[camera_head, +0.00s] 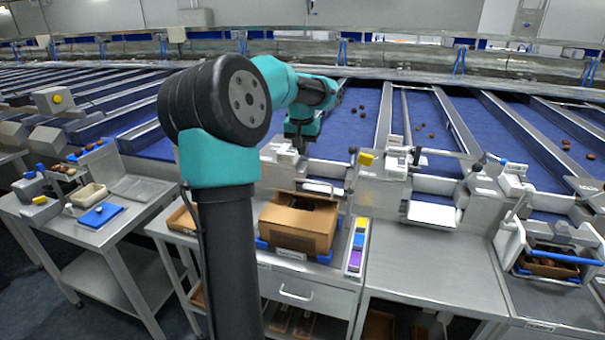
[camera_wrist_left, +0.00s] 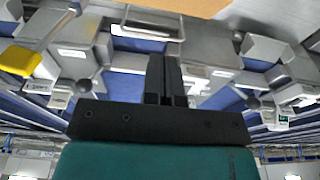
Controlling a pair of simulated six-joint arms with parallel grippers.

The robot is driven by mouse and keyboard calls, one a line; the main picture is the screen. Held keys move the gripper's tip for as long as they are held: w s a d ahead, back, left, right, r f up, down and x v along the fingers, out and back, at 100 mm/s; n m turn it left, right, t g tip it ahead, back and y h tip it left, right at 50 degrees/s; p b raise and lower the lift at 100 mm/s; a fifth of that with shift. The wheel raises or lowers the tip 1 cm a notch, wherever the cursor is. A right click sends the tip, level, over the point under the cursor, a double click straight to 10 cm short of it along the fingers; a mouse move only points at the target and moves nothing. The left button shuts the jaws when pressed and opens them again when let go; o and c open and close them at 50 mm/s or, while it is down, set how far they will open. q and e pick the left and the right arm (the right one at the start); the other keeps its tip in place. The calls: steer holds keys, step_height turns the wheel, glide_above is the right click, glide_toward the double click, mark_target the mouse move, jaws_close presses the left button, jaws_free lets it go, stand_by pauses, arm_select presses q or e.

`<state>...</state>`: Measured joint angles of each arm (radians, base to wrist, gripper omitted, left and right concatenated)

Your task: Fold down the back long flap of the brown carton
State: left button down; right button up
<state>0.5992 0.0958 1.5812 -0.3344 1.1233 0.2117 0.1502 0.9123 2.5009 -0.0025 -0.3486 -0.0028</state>
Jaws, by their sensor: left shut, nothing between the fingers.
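The brown carton (camera_head: 296,239) stands on the steel bench in the head view, in a blue holder. A tan panel covers the front part of its top, and a dark gap shows behind it. The back long flap is hard to make out. My left gripper (camera_head: 300,146) is above and behind the carton, pointing down, apart from it. In the left wrist view the left gripper's fingers (camera_wrist_left: 166,62) are together with nothing between them. A tan surface at the top edge (camera_wrist_left: 190,6) looks like part of the carton. My right gripper is not in view.
A strip of coloured blocks (camera_head: 356,245) stands right of the carton. Steel chute fittings (camera_head: 285,158) are behind it, below blue sorting lanes (camera_head: 360,115) with several dates. A side table (camera_head: 95,225) stands left. Bare bench (camera_head: 430,260) lies to the right.

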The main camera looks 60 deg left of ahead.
arm_select(q)
steer(key=f, duration=0.6)
steer(key=w+a+f, duration=0.1)
steer(key=f, duration=0.2)
steer(key=shift+f, duration=0.35)
steer(key=f, duration=0.1)
steer(key=s+d+f, duration=0.1)
steer(key=shift+s+d+f, duration=0.1)
steer(key=shift+s+f, duration=0.05)
steer(key=shift+f, duration=0.15)
steer(key=shift+s+d+f, duration=0.15)
steer(key=shift+s+f, duration=0.05)
steer(key=shift+f, duration=0.15)
steer(key=shift+d, duration=0.15)
